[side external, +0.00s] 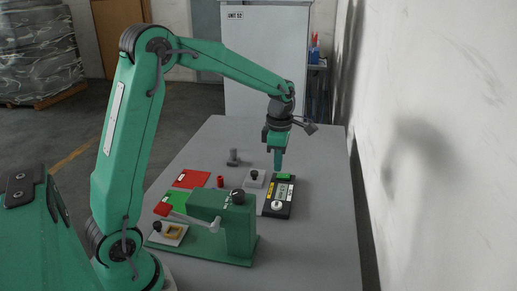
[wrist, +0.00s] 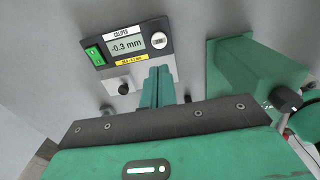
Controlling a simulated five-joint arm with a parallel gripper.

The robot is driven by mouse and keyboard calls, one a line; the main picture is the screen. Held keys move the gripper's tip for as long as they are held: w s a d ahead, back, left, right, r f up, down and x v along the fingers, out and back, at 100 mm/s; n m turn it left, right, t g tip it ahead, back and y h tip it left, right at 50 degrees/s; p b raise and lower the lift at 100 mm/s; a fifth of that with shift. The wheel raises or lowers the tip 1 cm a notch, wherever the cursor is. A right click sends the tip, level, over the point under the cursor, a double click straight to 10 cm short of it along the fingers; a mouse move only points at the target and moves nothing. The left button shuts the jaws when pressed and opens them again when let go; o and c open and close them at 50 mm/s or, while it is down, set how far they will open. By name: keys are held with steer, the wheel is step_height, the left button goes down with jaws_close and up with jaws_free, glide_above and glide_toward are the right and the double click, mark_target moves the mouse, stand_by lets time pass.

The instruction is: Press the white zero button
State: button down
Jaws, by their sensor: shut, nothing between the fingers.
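The caliper readout box (side external: 291,206) lies on the table under my gripper, dark with a display reading "-0.3 mm" (wrist: 127,45) in the wrist view. A round white button (side external: 277,205) sits at its near end; it shows at the right of the display in the wrist view (wrist: 159,42). A green rocker switch (side external: 284,176) is at the other end, left of the display in the wrist view (wrist: 95,56). My gripper (side external: 278,167) is shut and empty, pointing down near the green-switch end. Its fingertips (wrist: 159,70) appear just below the box in the wrist view. Contact cannot be told.
A green stand (side external: 235,225) with a black knob and grey lever stands left of the box. A grey plate with a black knob (side external: 254,178), a red mat (side external: 191,179) and a small red cylinder (side external: 220,181) lie nearby. A wall runs along the right.

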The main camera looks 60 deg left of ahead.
mark_target(275, 204)
step_height(275, 204, down, 12)
steer(key=shift+f, duration=0.2)
stand_by(0.4)
steer(key=shift+s+f, duration=0.15)
steer(key=shift+f, duration=0.9)
steer(key=shift+r, duration=0.1)
step_height(275, 204, up, 15)
steer(key=shift+w+f, duration=0.2)
steer(key=shift+w, duration=0.1)
stand_by(0.8)
